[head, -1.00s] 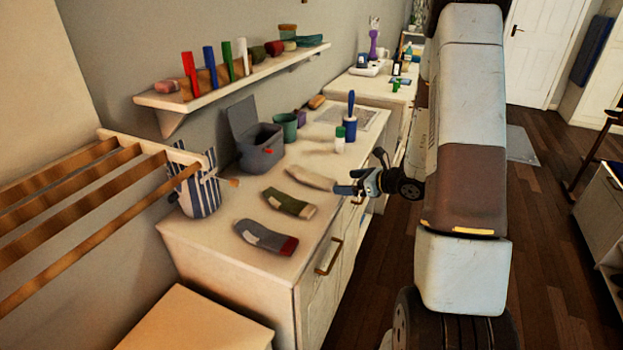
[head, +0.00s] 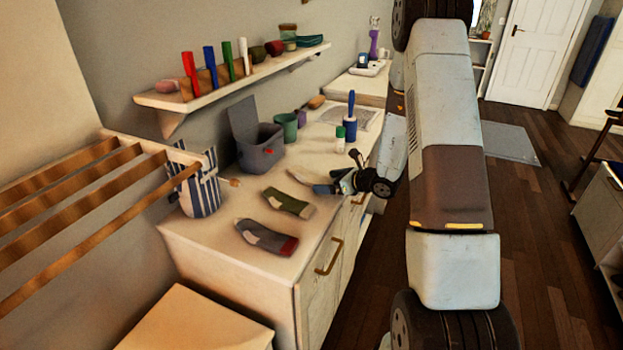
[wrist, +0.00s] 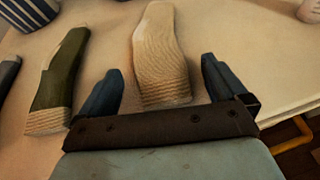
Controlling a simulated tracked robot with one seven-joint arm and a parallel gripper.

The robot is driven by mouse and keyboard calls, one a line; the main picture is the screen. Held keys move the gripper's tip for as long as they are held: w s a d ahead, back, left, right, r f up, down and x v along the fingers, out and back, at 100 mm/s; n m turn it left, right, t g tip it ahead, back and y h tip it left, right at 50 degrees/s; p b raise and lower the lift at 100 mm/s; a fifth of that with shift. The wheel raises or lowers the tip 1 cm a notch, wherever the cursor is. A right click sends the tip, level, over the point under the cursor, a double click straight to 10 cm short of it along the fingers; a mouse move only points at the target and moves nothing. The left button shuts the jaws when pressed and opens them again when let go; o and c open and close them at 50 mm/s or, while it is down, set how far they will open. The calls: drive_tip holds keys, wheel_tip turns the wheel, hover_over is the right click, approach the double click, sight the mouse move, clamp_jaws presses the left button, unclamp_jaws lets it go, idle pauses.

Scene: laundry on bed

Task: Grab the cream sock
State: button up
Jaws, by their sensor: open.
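The cream sock (wrist: 158,50) lies flat on the white dresser top, and in the wrist view its ribbed end sits between my gripper's two fingers. In the head view the cream sock (head: 307,177) is partly hidden by my gripper (head: 332,187). My gripper is open in the wrist view (wrist: 160,90), with one dark finger on each side of the sock and space between each finger and the cloth. I cannot tell the exact height of the fingertips above the dresser top.
An olive sock (head: 289,204) and a grey sock with a red end (head: 266,237) lie nearer on the dresser (head: 225,258). A striped bag (head: 199,194) stands at left.

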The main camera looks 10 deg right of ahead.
drive_tip(key=shift+c, duration=0.3)
drive_tip(key=c, duration=1)
